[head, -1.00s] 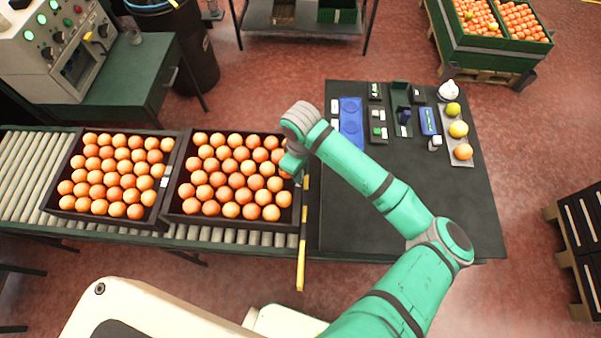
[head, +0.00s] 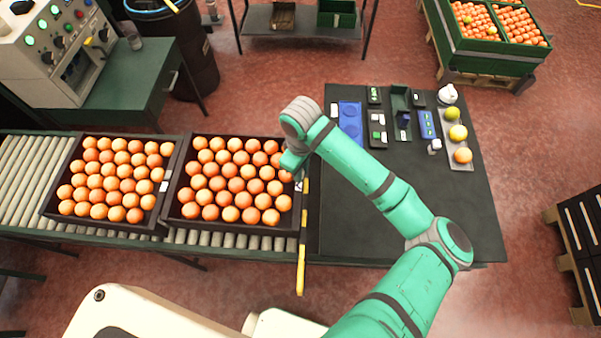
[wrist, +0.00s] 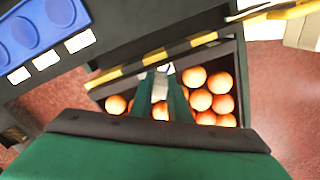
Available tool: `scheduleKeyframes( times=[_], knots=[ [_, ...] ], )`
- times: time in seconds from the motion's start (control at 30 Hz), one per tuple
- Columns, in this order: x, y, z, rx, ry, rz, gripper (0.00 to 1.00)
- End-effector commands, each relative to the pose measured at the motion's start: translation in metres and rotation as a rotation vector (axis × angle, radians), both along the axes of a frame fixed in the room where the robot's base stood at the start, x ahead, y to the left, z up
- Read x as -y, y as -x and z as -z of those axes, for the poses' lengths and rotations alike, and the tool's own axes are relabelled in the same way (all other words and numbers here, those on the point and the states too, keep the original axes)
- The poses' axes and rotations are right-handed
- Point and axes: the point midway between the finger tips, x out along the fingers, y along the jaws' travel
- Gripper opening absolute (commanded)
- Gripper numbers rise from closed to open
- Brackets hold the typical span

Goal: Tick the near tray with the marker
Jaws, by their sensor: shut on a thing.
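The tray of oranges closest to my arm (head: 180,214) stands on the roller conveyor, its right end beside my gripper. A small white label (head: 298,186) sits on that end and seems to carry a dark mark. In the wrist view the label (wrist: 170,68) shows just past the fingertips, partly hidden. My gripper (wrist: 162,90) is shut on a pale grey marker (wrist: 160,88), above the tray's end wall. Whether the marker's tip touches the label is hidden. In the head view the fingers are hidden behind my wrist.
A second full tray (head: 50,207) stands to the left. A yellow-and-black edge strip (head: 301,265) separates the conveyor from the dark table (head: 400,215). The table holds a blue tray (head: 350,118), small boxes and a fruit strip at the back; its front is clear.

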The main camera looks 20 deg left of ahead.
Motion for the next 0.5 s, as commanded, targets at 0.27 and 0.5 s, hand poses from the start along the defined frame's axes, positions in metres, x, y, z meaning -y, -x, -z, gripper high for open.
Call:
scheduleKeyframes(
  times=[0.27, 0.5],
  knots=[
    [-0.001, 0.000, -0.019, 0.001, -0.001, -0.002, 0.00],
    [0.000, 0.000, -0.036, 0.000, 0.000, 0.000, 0.00]
  ],
)
